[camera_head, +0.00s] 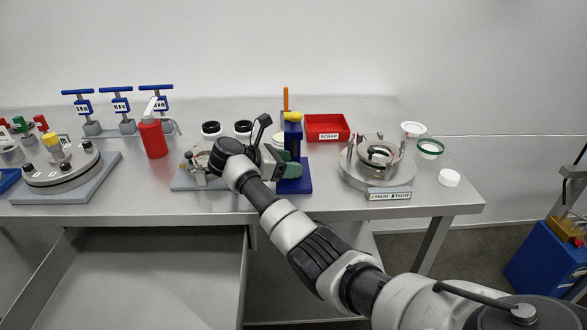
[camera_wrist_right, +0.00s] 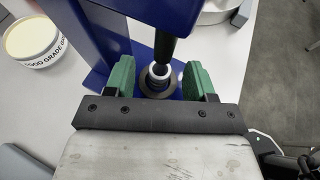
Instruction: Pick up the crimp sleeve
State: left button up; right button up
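A small pale ring, which looks like the crimp sleeve (camera_wrist_right: 159,69), sits on a dark round seat in the blue press (camera_wrist_right: 96,28) in the right wrist view. The press's dark ram is directly above it. My right gripper (camera_wrist_right: 158,76) has green fingers spread to either side of the sleeve, with a gap showing on both sides. In the head view the right gripper (camera_head: 283,170) is at the blue press (camera_head: 300,187), and my wrist partly covers it. The sleeve is hidden in the head view. My left gripper is not in view.
A red scrap tray (camera_head: 327,134) and a round metal fixture (camera_head: 377,170) stand right of the press. A red bottle (camera_head: 152,139) and a round lidded unit (camera_head: 62,172) are at left. A tub (camera_wrist_right: 33,40) is beside the press.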

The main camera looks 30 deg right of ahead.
grip_shut()
